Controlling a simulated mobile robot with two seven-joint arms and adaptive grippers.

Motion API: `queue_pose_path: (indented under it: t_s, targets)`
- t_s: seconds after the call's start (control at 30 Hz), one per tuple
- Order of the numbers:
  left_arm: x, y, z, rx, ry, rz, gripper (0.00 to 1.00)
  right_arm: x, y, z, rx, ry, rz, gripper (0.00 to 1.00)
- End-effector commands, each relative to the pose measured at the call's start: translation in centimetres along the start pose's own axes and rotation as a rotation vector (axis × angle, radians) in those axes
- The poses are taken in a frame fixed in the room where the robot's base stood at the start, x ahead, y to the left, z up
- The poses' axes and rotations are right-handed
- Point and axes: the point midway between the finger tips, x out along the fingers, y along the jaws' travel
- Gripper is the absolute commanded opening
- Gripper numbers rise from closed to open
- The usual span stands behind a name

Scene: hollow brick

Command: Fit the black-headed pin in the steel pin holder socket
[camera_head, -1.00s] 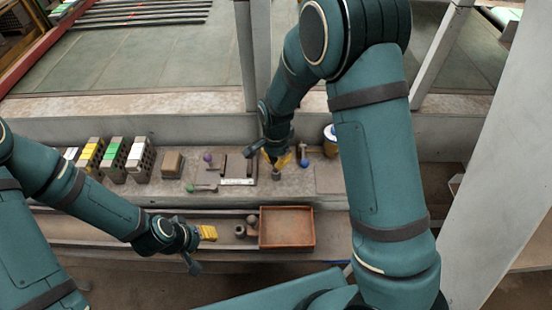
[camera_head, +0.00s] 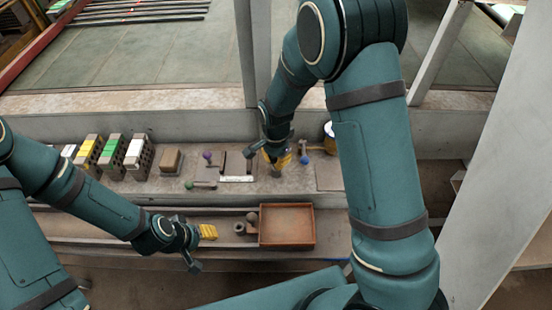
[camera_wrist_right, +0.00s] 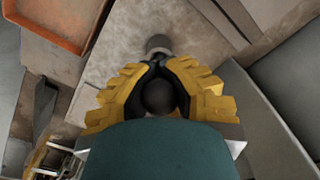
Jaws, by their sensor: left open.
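My right gripper (camera_head: 278,160) is above the shelf in the head view, its yellow fingers pointing down. In the right wrist view its fingers (camera_wrist_right: 160,85) close around the round black head of the black-headed pin (camera_wrist_right: 160,97). A grey steel cylinder (camera_wrist_right: 158,43), which looks like the pin holder socket, shows just beyond the fingertips. The pin's shank is hidden, so I cannot tell whether it is inside the cylinder. My left gripper (camera_head: 208,231) is open and empty, low over the lower ledge left of the orange tray.
An orange tray (camera_head: 287,207) and small grey cylindrical parts (camera_head: 239,228) lie on the lower ledge. Blue-headed (camera_head: 304,159), purple-headed (camera_head: 207,155) and green-headed (camera_head: 189,185) pins are on the shelf. Several hollow bricks (camera_head: 139,157) stand at left.

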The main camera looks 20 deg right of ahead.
Motion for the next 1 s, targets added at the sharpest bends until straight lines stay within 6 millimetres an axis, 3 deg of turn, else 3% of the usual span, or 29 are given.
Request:
queue_pose_path:
  t_s: [0.93,1.0]
  targets:
    - [1.1,-0.4,0.1,0.0,0.0,0.0,0.47,1.6,0.0,0.0,0.0,0.0,0.0,0.0]
    - [1.0,-0.4,0.1,0.0,0.0,0.0,0.47,1.5,0.0,0.0,0.0,0.0,0.0,0.31]
